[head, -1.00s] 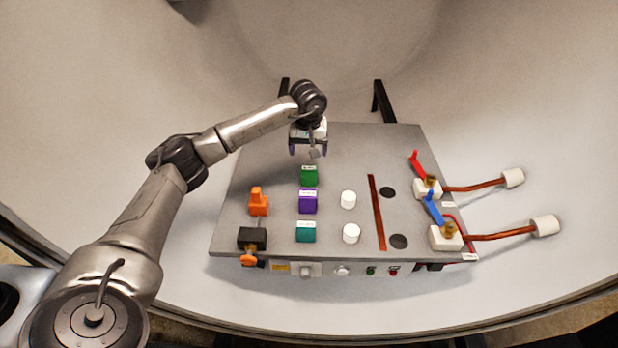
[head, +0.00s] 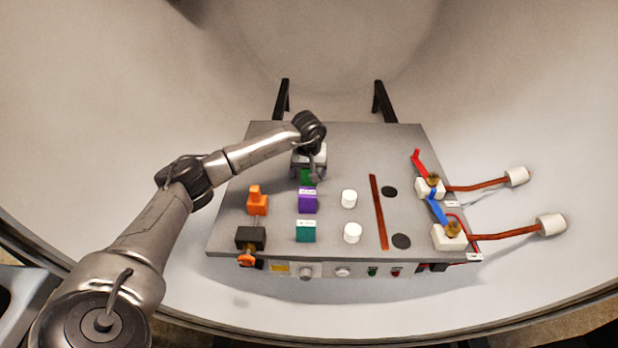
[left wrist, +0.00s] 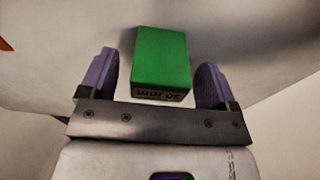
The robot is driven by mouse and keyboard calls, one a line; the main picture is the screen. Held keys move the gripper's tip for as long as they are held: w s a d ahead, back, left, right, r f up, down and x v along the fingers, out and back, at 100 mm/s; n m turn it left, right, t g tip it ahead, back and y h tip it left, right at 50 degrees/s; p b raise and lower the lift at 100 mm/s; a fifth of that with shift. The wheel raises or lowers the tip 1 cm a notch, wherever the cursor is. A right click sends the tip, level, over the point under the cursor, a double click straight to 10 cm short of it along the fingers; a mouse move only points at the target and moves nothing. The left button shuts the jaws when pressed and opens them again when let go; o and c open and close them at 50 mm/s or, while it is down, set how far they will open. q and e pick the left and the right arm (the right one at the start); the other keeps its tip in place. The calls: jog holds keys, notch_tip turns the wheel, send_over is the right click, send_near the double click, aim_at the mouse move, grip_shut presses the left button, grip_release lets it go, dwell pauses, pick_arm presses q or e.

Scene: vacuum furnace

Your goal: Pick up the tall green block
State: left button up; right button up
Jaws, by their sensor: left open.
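The green block (head: 306,177) stands on the grey board (head: 270,145), at the back of a column of blocks. It is partly hidden by my left gripper (head: 308,172) in the head view. In the left wrist view the green block (left wrist: 162,58) lies between the two purple fingers of my open left gripper (left wrist: 158,80). A gap shows on each side of it, so the fingers do not appear to touch it. A label with print shows on one face. My right gripper is not in view.
A purple block (head: 307,201) and a teal block (head: 305,232) stand in front of the green one. White cylinders (head: 349,199) (head: 352,233) are to their right. An orange piece (head: 257,201) is to the left. Red (head: 423,170) and blue (head: 436,206) levers stand at the right.

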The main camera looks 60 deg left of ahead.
pick_arm(q)
jog(key=shift+f, duration=0.4)
jog(key=shift+c, duration=0.5)
jog(key=shift+r, duration=0.1)
jog(key=c, duration=1.1)
